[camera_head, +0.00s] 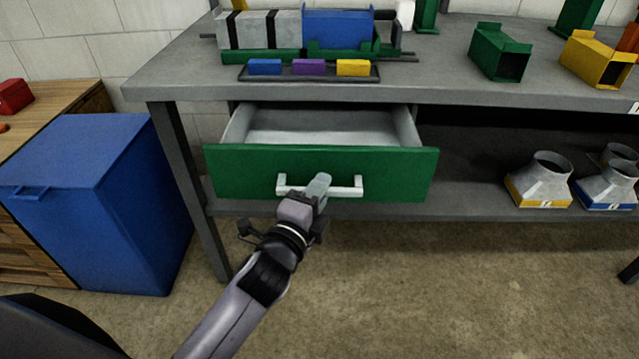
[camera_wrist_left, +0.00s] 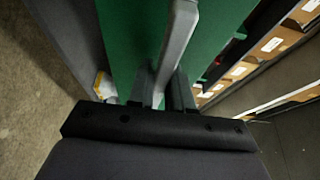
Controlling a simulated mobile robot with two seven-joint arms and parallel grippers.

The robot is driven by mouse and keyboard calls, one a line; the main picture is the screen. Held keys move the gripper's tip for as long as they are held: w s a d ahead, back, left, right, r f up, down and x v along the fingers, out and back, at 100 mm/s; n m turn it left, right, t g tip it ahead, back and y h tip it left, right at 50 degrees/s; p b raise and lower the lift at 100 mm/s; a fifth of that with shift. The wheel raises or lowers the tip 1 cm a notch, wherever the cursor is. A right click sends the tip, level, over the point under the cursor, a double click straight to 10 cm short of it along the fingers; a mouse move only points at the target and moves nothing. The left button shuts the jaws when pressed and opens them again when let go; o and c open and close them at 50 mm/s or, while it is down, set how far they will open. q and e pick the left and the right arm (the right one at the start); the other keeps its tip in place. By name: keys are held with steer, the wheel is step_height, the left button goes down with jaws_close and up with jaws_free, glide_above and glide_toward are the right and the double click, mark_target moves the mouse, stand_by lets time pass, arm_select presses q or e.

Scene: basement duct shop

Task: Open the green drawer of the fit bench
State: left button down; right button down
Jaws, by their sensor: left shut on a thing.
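The green drawer (camera_head: 240,172) of the fit bench (camera_head: 450,88) is pulled partway out, and its grey interior shows empty in the head view. A white bar handle (camera_head: 350,190) is on its front. My left gripper (camera_head: 318,188) is at the middle of this handle and shut on it. In the left wrist view the handle (camera_wrist_left: 176,45) runs between the fingers (camera_wrist_left: 165,90), with the green drawer front (camera_wrist_left: 130,40) behind it. The fingers hide part of the handle in the head view. My right gripper is not in view.
A blue cabinet (camera_head: 90,200) stands left of the bench. On the bench top are a tray (camera_head: 310,75) with coloured blocks and green and yellow duct pieces (camera_head: 500,52). Metal fittings (camera_head: 540,180) sit on the lower shelf. The floor (camera_head: 430,290) in front is clear.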

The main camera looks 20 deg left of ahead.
arm_select(q)
steer(key=shift+s+d, duration=0.15)
steer(key=shift+s, duration=0.4)
steer(key=c, duration=1.1)
jaws_free()
steer(key=shift+s+a, duration=0.2)
steer(key=shift+s, duration=1.6)
steer(key=shift+s+a, duration=0.2)
steer(key=shift+s, duration=1.6)
